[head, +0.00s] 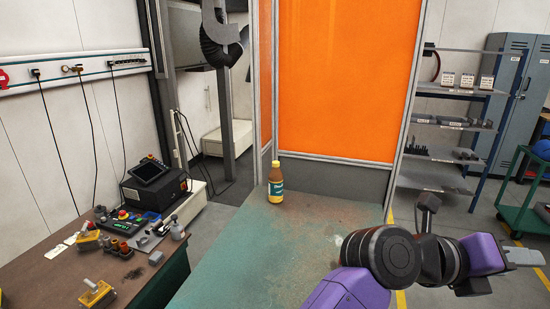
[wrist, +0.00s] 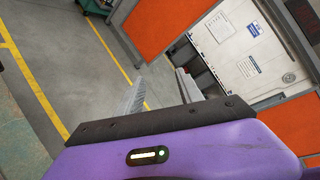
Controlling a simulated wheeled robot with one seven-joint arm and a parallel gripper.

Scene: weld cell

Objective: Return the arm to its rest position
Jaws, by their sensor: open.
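My arm, purple and black, reaches in from the lower right in the head view and is bent off to the right side. My gripper (head: 522,257) points right there, past the green table's right side and over the floor. In the wrist view my gripper (wrist: 162,88) shows two grey fingers standing apart with nothing between them. It is open and empty. Beyond the fingers are grey floor and a white panel.
A brown bench (head: 60,270) with tools is at left. An orange screen (head: 340,75) stands behind the table. Shelves (head: 445,123), lockers (head: 510,85) and a green cart (head: 520,208) are at right.

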